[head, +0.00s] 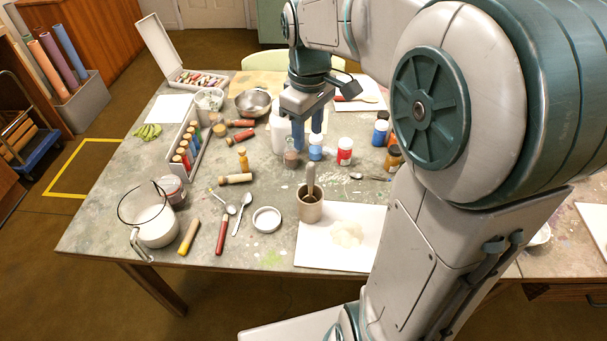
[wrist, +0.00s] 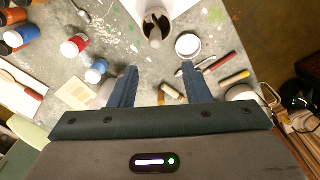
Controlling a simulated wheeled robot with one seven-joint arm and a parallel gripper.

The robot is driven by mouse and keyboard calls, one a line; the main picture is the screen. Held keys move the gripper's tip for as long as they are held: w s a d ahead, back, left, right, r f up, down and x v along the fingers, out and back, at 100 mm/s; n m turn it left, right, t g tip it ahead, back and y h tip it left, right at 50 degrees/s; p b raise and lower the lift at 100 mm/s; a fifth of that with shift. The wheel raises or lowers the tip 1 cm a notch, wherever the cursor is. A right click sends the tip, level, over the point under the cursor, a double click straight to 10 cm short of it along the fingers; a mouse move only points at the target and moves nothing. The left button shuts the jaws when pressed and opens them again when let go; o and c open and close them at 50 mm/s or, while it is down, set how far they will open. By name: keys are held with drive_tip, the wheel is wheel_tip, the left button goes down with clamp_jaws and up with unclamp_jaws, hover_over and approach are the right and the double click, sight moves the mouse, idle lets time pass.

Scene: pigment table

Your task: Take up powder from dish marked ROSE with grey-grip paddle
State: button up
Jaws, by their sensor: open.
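My gripper (head: 307,132) hangs open and empty above the middle of the table, by the small bottles; its two blue fingers also show spread in the wrist view (wrist: 159,75). A tool with a pale greyish handle (head: 310,178) stands upright in a beige pot (head: 311,209) near the front; the pot also shows at the top of the wrist view (wrist: 147,30). The tool's lower end is hidden in the pot, so I cannot tell whether it is the paddle. I can read no ROSE mark on any dish. A small jar with pinkish-brown contents (head: 291,159) stands just below my gripper.
A white board (head: 322,250) lies beside the pot. A glass jug (head: 154,228), spoons (head: 244,203), a red-handled tool (head: 222,234) and a white lid (head: 267,220) lie left of it. Bottles (head: 345,152) crowd the right side. A metal bowl (head: 253,103) stands behind.

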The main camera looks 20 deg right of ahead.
sight(311, 164)
wheel_tip(311, 164, down, 8)
drive_tip(key=shift+r, duration=0.1)
drive_tip(key=f, duration=0.2)
drive_tip(key=d+f, duration=0.1)
drive_tip(key=f, duration=0.1)
drive_tip(key=shift+f, duration=0.1)
drive_tip(key=shift+a+f, duration=0.1)
drive_tip(key=shift+f, duration=0.45)
clamp_jaws()
